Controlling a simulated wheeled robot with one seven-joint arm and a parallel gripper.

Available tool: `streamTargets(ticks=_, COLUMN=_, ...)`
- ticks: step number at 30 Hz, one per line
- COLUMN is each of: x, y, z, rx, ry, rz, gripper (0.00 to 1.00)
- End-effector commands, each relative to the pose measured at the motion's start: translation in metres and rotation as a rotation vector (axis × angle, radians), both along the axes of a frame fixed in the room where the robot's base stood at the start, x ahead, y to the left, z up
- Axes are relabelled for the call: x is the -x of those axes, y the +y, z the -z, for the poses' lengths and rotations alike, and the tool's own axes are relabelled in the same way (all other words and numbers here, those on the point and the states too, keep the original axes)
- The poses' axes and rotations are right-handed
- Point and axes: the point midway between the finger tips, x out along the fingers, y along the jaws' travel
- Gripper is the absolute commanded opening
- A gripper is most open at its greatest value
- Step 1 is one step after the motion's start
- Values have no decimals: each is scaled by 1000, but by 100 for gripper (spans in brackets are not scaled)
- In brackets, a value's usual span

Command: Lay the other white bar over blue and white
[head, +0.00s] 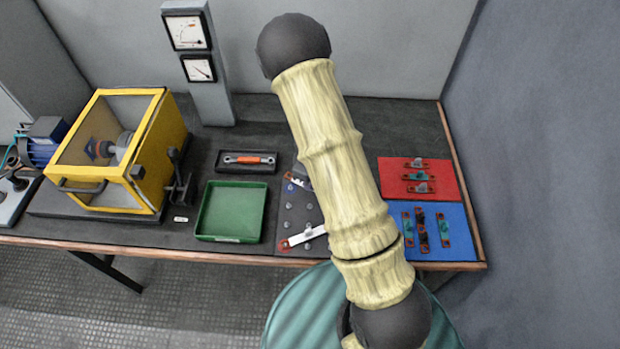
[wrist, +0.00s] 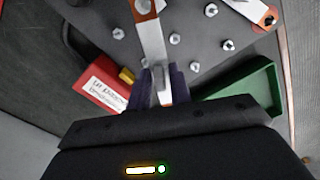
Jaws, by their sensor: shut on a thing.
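My gripper (wrist: 165,88) is shut on a white bar (wrist: 152,45) with orange-brown ends, in the wrist view. The bar points away from me over the grey bolted plate (wrist: 195,35); I cannot tell whether it touches the plate. Another white bar (wrist: 246,9) lies on the plate near its edge. In the head view that bar (head: 306,235) lies across the front of the plate (head: 290,217). A short white and orange piece (head: 298,181) shows at the plate's back, beside a small blue mark (head: 291,187). My arm hides my gripper and the plate's right side there.
A green tray (head: 206,212) stands left of the plate, with a wrench tray (head: 230,168) behind it. Red (head: 440,191) and blue (head: 457,217) mats with small bars lie at right. A red labelled block (wrist: 88,97) is near my gripper.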

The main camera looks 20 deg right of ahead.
Motion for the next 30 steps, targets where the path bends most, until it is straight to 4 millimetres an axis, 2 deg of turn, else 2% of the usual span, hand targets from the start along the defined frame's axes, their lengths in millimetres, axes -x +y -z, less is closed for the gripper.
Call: streamTargets(ticks=30, x=0, y=-1, z=43, rx=0, ry=0, rz=2, gripper=0)
